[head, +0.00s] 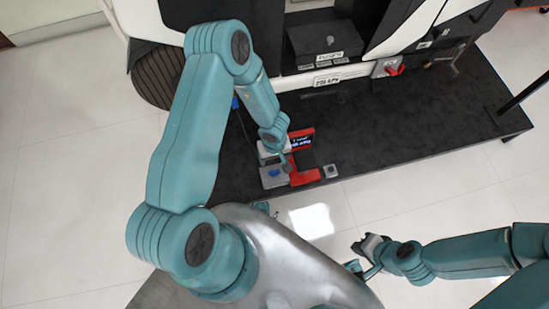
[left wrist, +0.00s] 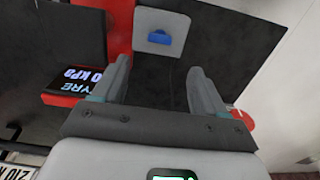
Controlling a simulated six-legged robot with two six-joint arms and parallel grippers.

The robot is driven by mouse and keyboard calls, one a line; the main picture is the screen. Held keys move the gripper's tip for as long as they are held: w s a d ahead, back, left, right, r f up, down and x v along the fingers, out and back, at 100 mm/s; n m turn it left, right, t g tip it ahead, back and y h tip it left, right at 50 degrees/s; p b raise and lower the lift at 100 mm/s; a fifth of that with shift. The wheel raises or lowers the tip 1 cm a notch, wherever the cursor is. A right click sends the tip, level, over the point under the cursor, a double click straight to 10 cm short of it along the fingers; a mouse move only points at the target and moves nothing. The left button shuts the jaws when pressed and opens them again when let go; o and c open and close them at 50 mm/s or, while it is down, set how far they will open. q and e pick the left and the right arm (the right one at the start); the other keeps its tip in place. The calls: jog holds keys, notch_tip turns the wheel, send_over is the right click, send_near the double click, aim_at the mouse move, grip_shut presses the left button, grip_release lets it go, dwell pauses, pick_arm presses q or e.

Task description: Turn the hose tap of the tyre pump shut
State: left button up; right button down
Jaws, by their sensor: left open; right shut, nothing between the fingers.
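The tyre pump (head: 305,177) is red with a lit display and stands near the platform's front edge. In the left wrist view its display (left wrist: 78,78) reads "TYRE" and "0 kPa", partly cut off. Beside it is a grey block (head: 270,183) with a blue handle (head: 274,172), which looks like the hose tap. The handle also shows in the left wrist view (left wrist: 158,39), beyond my fingertips. My left gripper (left wrist: 158,68) is open and empty, above the pump area and apart from the handle. My right gripper (head: 362,248) is shut and empty, off the platform.
The dark platform (head: 420,130) is mostly bare to the right. A small grey block (head: 330,171) sits right of the pump. A white vehicle body with a dark box (head: 325,42) and a red knob (head: 394,70) stands behind. A "210 kPa" label (head: 327,80) is below the box.

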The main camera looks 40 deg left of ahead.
pick_arm(q)
notch_tip(320, 180, down, 11)
jog(key=b, duration=0.4)
jog(key=shift+f, duration=0.15)
jog(key=shift+c, duration=0.3)
jog(key=c, duration=1)
